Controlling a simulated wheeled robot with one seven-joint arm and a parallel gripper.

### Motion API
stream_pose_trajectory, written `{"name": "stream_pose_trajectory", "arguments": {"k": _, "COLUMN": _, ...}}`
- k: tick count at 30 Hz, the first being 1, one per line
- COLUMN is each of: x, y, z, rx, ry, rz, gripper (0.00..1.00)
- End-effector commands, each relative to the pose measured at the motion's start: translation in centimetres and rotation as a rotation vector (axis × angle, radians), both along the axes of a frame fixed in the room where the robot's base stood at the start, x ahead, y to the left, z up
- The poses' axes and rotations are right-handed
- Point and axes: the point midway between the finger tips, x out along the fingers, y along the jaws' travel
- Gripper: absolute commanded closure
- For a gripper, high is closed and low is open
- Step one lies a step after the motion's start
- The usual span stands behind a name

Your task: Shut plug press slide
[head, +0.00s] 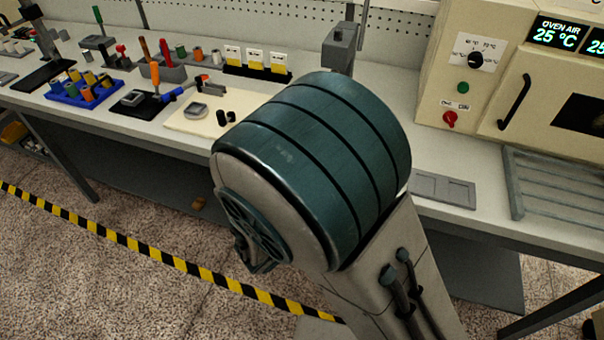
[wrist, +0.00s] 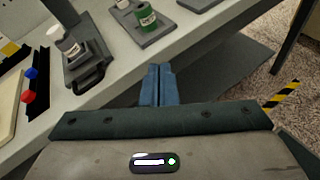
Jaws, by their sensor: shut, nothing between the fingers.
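In the wrist view, a grey fixture (wrist: 88,68) with a black bar handle (wrist: 90,80) stands on the bench at upper left and holds a pale cylinder (wrist: 69,46). It looks like the plug press; I cannot tell how far its slide is out. In the head view, a grey upright device (head: 342,46) behind my arm may be the same press, its lower part hidden. My gripper (wrist: 158,72) is shut and empty, its blue fingers together, seen just beyond the bench's front edge, right of the fixture and apart from it. My arm hides the gripper in the head view.
In the wrist view, a green cylinder (wrist: 147,17) stands on a grey base, and red and blue knobs on a black strip (wrist: 38,90) lie left. In the head view, an oven (head: 540,75), a slatted rack (head: 560,185) and a flat grey plate (head: 442,188) occupy the right.

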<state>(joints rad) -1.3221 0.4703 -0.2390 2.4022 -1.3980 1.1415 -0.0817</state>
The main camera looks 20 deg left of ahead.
Motion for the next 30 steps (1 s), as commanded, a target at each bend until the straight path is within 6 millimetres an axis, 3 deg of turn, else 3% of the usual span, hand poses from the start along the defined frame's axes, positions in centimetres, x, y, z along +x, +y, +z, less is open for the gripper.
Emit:
{"name": "stream_pose_trajectory", "arguments": {"k": 1, "x": -0.6, "y": 2.3, "z": -0.4, "rx": -0.061, "ry": -0.013, "rz": 0.103, "gripper": 1.00}}
{"name": "stream_pose_trajectory", "arguments": {"k": 3, "x": -1.3, "y": 4.8, "z": -0.9, "rx": -0.127, "ry": -0.034, "rz": 0.226, "gripper": 1.00}}
{"name": "stream_pose_trajectory", "arguments": {"k": 6, "x": -2.2, "y": 7.6, "z": -1.5, "rx": -0.198, "ry": -0.059, "rz": 0.356, "gripper": 1.00}}
{"name": "stream_pose_trajectory", "arguments": {"k": 10, "x": -3.2, "y": 9.6, "z": -2.0, "rx": -0.249, "ry": -0.079, "rz": 0.454, "gripper": 1.00}}
{"name": "stream_pose_trajectory", "arguments": {"k": 17, "x": -1.7, "y": 10.1, "z": -2.4, "rx": -0.265, "ry": -0.086, "rz": 0.481, "gripper": 1.00}}
{"name": "stream_pose_trajectory", "arguments": {"k": 30, "x": 7.1, "y": 9.4, "z": -4.1, "rx": -0.264, "ry": -0.085, "rz": 0.480, "gripper": 1.00}}
